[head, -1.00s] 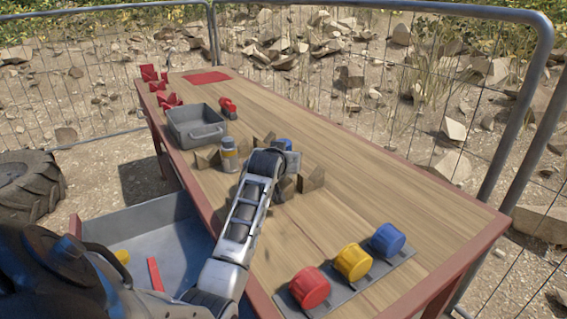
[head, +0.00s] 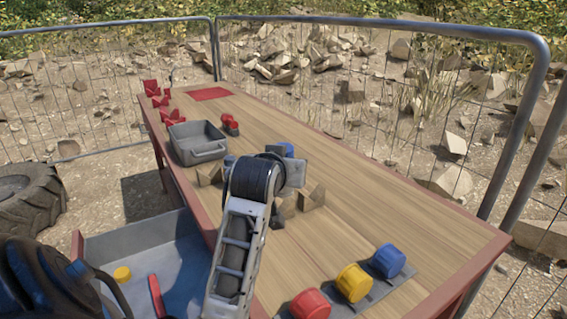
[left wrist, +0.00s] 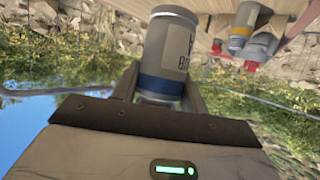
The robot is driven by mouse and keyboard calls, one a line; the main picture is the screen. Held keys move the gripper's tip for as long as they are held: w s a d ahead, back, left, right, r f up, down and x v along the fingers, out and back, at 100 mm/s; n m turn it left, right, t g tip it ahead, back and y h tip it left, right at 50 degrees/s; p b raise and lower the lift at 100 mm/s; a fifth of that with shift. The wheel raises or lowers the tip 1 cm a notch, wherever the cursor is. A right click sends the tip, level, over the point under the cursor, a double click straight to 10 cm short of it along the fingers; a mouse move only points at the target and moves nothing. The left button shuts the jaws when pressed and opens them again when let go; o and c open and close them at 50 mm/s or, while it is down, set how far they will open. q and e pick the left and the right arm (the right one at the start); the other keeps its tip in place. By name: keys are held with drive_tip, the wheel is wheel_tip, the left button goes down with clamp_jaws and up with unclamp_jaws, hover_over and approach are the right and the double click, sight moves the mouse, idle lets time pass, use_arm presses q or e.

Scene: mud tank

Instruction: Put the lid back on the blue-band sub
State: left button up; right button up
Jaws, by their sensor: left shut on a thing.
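The blue-band sub, a grey cylinder with dark lettering and a blue band (left wrist: 160,85), is between the fingers of my left gripper (left wrist: 160,98) in the left wrist view. The gripper is shut on it. In the head view the left arm hides most of the gripper, and a bit of blue (head: 287,149) shows just beyond it. A blue lid-like cap (head: 388,260) sits on a grey strip at the table's front right, clear of the gripper. My right gripper is not in view.
Red (head: 311,304) and yellow (head: 354,282) caps share the strip. Wooden blocks (head: 311,195) stand around the left gripper. A yellow-band sub (left wrist: 242,28) stands nearby. A grey tray (head: 197,145) and red pieces lie farther back. The table's right half is largely clear.

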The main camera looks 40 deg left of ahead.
use_arm(q)
drive_tip(key=shift+s+d+r, duration=0.1)
drive_tip(key=shift+s+r, duration=0.05)
drive_tip(key=o, duration=0.4)
drive_tip(key=c, duration=0.4)
